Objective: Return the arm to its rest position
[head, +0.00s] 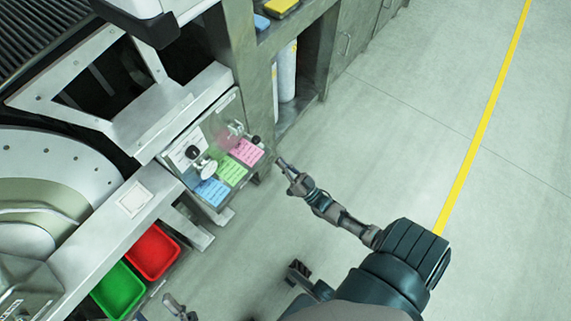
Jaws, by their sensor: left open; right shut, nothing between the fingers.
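My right arm reaches from the lower right up and to the left. Its gripper (286,166) is shut and empty, a little right of the panel with coloured notes (222,150), over the grey floor, apart from the panel in the picture. My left gripper (179,307) shows only in part at the bottom edge, right of the red bin (152,251). It is open, and nothing shows between its fingers. The rest of my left arm is mostly out of view.
The large drum machine (58,168) fills the left side. A green bin (118,291) stands beside the red one. A grey cabinet (243,58) with shelves rises at the top. Open floor (400,130) with a yellow line (483,120) lies to the right.

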